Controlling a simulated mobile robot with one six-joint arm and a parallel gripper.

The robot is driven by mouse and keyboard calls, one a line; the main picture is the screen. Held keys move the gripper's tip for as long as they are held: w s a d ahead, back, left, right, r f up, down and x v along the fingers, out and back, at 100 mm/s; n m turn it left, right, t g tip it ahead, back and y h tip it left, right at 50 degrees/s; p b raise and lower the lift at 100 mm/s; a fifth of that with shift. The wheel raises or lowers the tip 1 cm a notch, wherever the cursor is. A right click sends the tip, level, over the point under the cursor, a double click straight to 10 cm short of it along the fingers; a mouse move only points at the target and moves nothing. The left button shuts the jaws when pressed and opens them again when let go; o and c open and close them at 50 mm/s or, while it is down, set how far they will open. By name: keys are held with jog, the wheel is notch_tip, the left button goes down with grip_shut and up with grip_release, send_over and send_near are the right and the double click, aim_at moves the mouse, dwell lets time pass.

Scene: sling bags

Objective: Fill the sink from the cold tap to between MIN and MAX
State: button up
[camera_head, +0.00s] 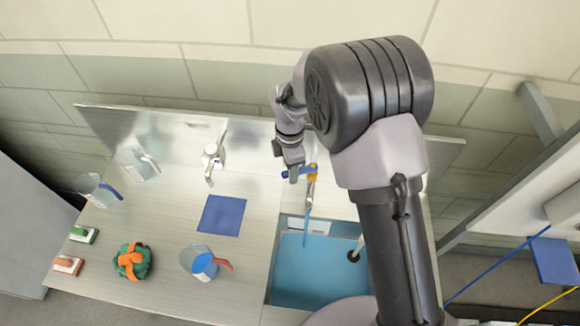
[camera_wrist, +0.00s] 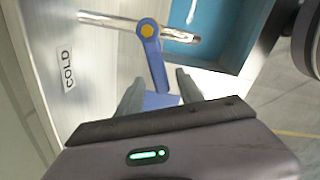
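The sink (camera_head: 308,285) is at the lower middle of the head view, with a light blue floor or water surface. I cannot read its level. A pale panel (camera_head: 300,224) is on its back wall; any MIN or MAX marks are unreadable. A thin blue stream (camera_head: 306,228) falls from the tap (camera_head: 311,190) into the sink. The tap's blue lever (camera_wrist: 154,62) with an orange hub hangs towards my gripper in the wrist view, beside the COLD label (camera_wrist: 68,68). My gripper (camera_wrist: 159,85) is open, its fingers apart around or just short of the lever's end; contact is unclear.
Left of the sink are a blue mat (camera_head: 221,215), a jug (camera_head: 200,262), a green and orange bundle (camera_head: 132,261) and two brushes (camera_head: 83,234) (camera_head: 67,265). My arm hides the sink's right side.

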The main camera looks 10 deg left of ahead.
notch_tip(320, 180, up, 18)
jog(key=p, duration=0.1)
jog(key=shift+f, duration=0.25)
jog(key=shift+f, duration=0.1)
